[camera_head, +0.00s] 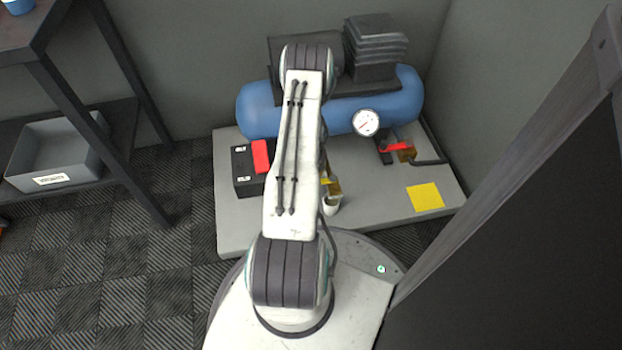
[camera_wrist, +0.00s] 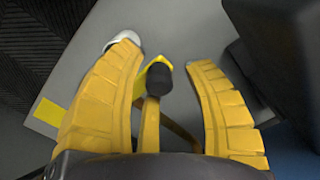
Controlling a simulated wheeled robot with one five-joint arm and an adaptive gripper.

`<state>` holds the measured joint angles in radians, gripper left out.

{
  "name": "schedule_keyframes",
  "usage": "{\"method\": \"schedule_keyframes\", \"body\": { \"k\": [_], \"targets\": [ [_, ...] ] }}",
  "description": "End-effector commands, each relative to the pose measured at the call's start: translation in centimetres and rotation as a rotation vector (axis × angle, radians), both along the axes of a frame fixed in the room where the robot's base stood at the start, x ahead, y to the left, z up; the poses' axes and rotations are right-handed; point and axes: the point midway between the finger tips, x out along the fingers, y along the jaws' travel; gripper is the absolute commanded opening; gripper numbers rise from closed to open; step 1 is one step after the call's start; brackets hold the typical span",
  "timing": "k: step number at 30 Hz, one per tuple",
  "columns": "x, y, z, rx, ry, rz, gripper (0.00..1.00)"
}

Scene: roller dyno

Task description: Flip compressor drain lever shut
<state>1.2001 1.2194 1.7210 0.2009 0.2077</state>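In the wrist view, a black rounded knob (camera_wrist: 158,85) sits between the two amber fingers of my gripper (camera_wrist: 165,62). The fingers are apart, and I see no firm grip on the knob. A bright yellow piece (camera_wrist: 148,72) shows beside the knob, close to the left finger; it seems to be part of the drain lever, though its full shape is unclear. The compressor's blue tank (camera_head: 395,98) lies behind.
A red-handled fitting (camera_head: 393,147) and a white gauge (camera_head: 366,122) are on the tank's right. A black battery with a red patch (camera_head: 247,170) stands left of my arm. A yellow square (camera_head: 425,196) lies on the grey platform (camera_head: 240,220). A dark panel (camera_head: 520,220) stands right.

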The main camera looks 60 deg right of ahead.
Motion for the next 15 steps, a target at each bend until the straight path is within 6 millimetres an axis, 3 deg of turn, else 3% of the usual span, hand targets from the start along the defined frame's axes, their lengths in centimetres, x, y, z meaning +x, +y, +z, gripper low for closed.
{"method": "schedule_keyframes", "body": {
  "k": [8, 15],
  "targets": [
    [0.0, 0.0, 0.2, 0.0, 0.0, 0.0, 0.47],
    [0.0, -0.1, 2.4, -0.003, -0.001, 0.0, 0.47]
  ]
}}
